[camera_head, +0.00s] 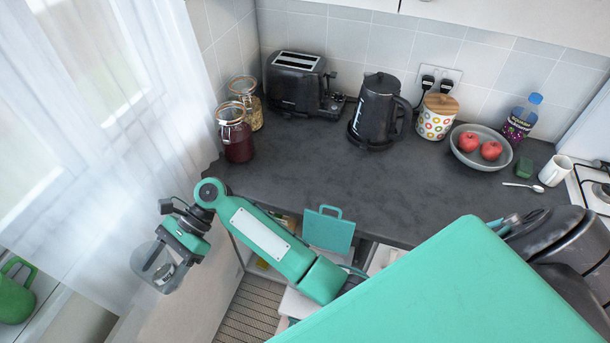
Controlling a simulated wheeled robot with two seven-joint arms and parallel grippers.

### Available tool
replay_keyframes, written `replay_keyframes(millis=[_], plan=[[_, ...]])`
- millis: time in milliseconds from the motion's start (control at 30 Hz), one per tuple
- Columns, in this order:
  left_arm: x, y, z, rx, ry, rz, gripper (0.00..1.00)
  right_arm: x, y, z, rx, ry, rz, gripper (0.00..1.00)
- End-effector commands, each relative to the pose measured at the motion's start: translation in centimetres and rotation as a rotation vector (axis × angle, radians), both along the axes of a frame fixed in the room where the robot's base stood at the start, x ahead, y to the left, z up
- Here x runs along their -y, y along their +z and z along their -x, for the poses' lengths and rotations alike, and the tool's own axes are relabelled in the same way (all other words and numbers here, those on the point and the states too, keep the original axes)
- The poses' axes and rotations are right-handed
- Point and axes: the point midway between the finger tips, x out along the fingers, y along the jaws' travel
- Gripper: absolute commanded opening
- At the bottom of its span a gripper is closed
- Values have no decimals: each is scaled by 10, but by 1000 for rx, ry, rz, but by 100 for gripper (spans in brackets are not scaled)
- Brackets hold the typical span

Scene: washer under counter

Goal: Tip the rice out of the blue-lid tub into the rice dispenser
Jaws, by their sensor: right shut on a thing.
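My right gripper (178,248) is at the left, beyond the counter's left end and in front of the curtain. It points down and is shut on a clear see-through container (146,262). The container looks tilted, and something grey shows through its wall. I cannot make out a blue lid or any rice on it, so I cannot tell whether it is the blue-lid tub. I cannot pick out the rice dispenser. My left gripper is not clearly in view; a large teal part of my own body covers the lower right.
The dark counter (300,170) is clear in the middle. Along its back are two clip jars (236,142), a toaster (296,82), a kettle (378,110), a canister (436,120), a fruit bowl (465,158) and a bottle (520,120). A white mug (556,171) stands right. A green jug (14,295) is lower left.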

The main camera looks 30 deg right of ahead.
Motion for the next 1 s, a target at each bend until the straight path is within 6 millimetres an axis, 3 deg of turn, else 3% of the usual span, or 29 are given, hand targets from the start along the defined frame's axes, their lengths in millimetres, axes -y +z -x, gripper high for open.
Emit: replay_keyframes(millis=[233,467,767,1000], plan=[[-1,12,-7,7,2,-1,29,-20,-37,35,-1,360,4,17],[0,22,-14,18,3,0,29,-3,-78,58,-2,653,6,17],[-1,34,-13,16,2,0,29,66,-122,59,-3,918,8,17],[-1,44,-11,13,2,0,29,154,-136,31,-2,1024,10,17]])
